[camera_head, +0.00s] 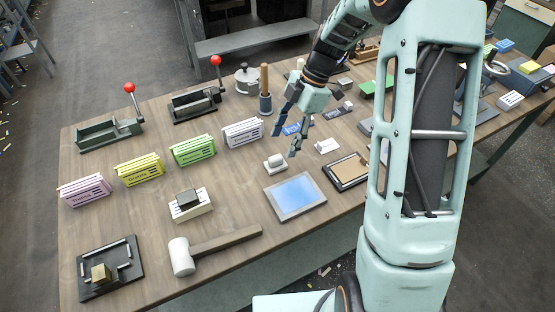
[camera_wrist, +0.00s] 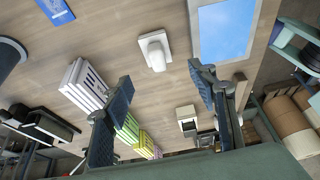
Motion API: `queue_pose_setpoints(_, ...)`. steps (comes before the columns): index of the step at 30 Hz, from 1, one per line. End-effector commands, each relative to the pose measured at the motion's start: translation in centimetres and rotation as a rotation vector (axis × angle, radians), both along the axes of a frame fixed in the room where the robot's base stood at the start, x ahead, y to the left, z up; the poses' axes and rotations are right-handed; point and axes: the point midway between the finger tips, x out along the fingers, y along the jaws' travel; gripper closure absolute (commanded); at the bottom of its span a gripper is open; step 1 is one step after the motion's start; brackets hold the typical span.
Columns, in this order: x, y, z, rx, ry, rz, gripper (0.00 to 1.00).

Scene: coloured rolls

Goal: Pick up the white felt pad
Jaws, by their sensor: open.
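A small white block-like piece (camera_head: 276,162) lies on the table left of centre, behind the blue-screened tablet. It looks like the white felt pad, though its material is too small to tell. In the wrist view it shows as a white piece (camera_wrist: 155,50) with a rounded end, on bare wood beyond the fingertips. My gripper (camera_head: 284,142) is open and empty, pointing down just behind and above it. In the wrist view the fingers (camera_wrist: 160,76) stand wide apart with nothing between them. Nothing visibly touches the piece.
The tablet (camera_head: 296,195) lies in front of the piece, and a framed brown board (camera_head: 347,171) to the right. A white card stack (camera_head: 243,133) stands to the left, a mallet (camera_head: 220,243) front left. Bare wood surrounds the piece's left side.

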Motion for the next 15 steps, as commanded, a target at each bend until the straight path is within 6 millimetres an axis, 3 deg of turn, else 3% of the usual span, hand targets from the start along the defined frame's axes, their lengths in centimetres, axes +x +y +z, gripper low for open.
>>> queue_pose_setpoints(3, -0.4, 0.7, -1.8, 0.000, 0.003, 0.002, 0.47)
queue_pose_setpoints(11, -0.5, 1.4, -3.7, -0.002, 0.003, 0.000, 0.47)
queue_pose_setpoints(15, -0.6, 1.9, -5.6, -0.003, 0.005, 0.000, 0.47)
